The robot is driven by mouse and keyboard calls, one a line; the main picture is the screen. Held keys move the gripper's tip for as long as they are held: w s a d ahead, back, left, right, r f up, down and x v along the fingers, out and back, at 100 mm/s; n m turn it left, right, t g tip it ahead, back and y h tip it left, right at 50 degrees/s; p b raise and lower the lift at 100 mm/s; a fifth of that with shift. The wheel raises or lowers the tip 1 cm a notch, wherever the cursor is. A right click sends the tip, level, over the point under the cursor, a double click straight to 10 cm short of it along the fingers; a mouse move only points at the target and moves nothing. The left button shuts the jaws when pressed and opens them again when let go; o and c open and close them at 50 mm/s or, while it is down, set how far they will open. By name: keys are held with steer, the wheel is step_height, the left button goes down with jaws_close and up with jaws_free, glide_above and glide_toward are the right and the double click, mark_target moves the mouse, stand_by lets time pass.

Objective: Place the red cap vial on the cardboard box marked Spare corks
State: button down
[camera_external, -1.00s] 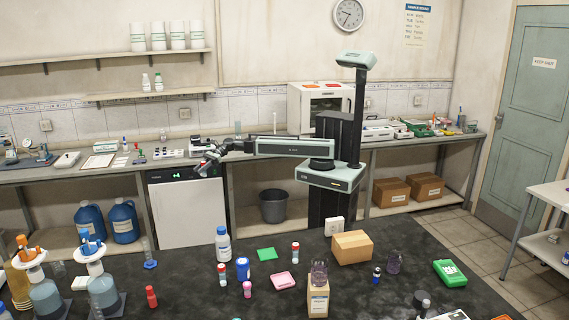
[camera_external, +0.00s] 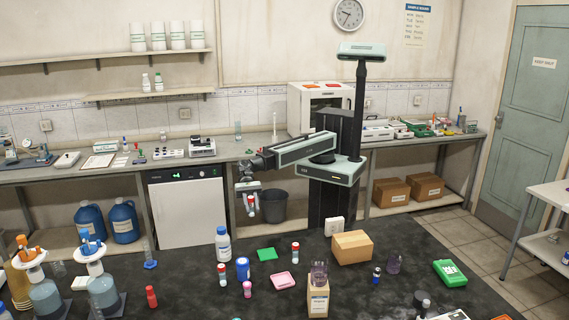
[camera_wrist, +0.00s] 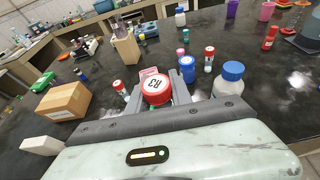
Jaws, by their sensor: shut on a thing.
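My gripper (camera_external: 250,207) hangs in front of the bench's far edge, shut on a red-capped vial (camera_wrist: 156,90). The cap fills the gap between the fingers in the wrist view and bears black writing. Two more vials with reddish caps stand on the dark bench, one (camera_external: 295,252) near the middle and one (camera_external: 222,273) further left. A tall cardboard box (camera_external: 317,304) with a white label stands at the near side with a glass vessel (camera_external: 319,272) on top. A wider cardboard box (camera_external: 352,247) stands behind it, its top bare. I cannot read either label, so which is Spare corks is unclear.
A pink tray (camera_external: 284,281), a green pad (camera_external: 267,254), a blue-capped bottle (camera_external: 222,244) and a blue container (camera_external: 243,269) stand around the middle. A green case (camera_external: 449,272) lies at the right. A white block (camera_external: 333,226) sits near the wider box.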

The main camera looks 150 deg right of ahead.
steer(key=s+a+r+n+g+y+p, duration=0.1)
steer(key=s+a+n+g, duration=0.1)
steer(key=a, duration=0.9)
steer(key=s+a+r+n+g+y, duration=0.1)
steer(key=a+n+g+y, duration=0.1)
steer(key=a, duration=0.9)
steer(key=n+g+y+b, duration=0.1)
steer(key=n+g+b, duration=0.2)
steer(key=b, duration=0.4)
glide_above(352, 243)
step_height(352, 243, down, 8)
steer(key=shift+s+r, duration=0.1)
steer(key=shift+r, duration=0.15)
steer(key=shift+d+r, duration=0.1)
steer(key=shift+r, duration=0.1)
steer(key=shift+f, duration=0.15)
steer(key=c, duration=1.1)
jaws_free()
steer(key=shift+c, duration=0.2)
